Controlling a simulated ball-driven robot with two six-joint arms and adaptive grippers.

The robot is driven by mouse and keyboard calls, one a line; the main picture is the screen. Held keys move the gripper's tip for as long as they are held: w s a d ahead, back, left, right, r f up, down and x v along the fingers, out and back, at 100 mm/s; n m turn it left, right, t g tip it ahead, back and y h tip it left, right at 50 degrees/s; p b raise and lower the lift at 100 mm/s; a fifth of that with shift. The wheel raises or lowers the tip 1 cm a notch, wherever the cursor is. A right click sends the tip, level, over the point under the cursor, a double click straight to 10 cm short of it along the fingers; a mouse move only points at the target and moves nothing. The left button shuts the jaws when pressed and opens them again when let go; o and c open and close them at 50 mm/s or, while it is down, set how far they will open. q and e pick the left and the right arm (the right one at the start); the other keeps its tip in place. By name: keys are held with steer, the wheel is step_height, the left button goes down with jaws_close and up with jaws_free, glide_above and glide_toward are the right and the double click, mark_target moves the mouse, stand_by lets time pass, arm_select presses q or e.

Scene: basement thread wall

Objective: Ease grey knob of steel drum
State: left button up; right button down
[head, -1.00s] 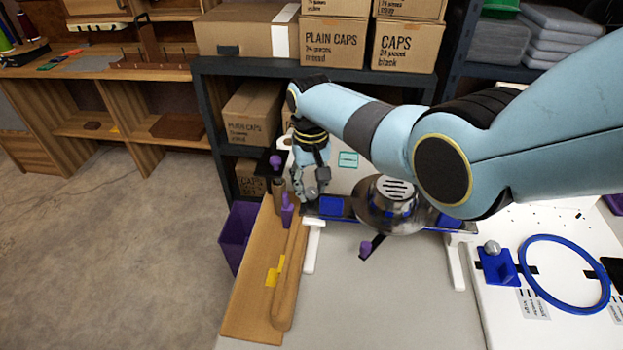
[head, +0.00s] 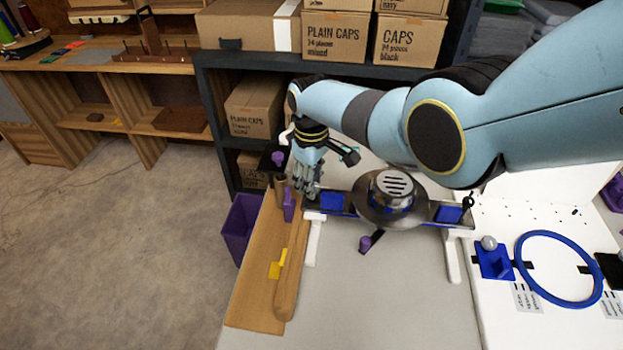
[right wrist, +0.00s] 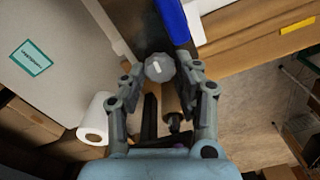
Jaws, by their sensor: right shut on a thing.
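The steel drum (head: 393,200), a shiny round body with a slotted top, sits mid-table on a rail with blue pads. The grey knob (right wrist: 160,68), faceted with a pale mark on its face, is at the rail's left end. My right gripper (right wrist: 161,72) is shut on it, a finger on each side. In the head view, my right gripper (head: 306,190) hangs over that end and its fingers hide the knob. My left gripper is in neither view.
A wooden board (head: 255,285) with a yellow tab lies along the table's left edge. A purple bin (head: 238,230) stands beside it. A blue hoop (head: 558,268) lies on the white panel at right. The grey table front is clear.

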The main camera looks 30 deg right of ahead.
stand_by(0.3)
steer(key=c, duration=1)
jaws_free()
steer(key=shift+o, duration=0.2)
step_height(320, 180, up, 12)
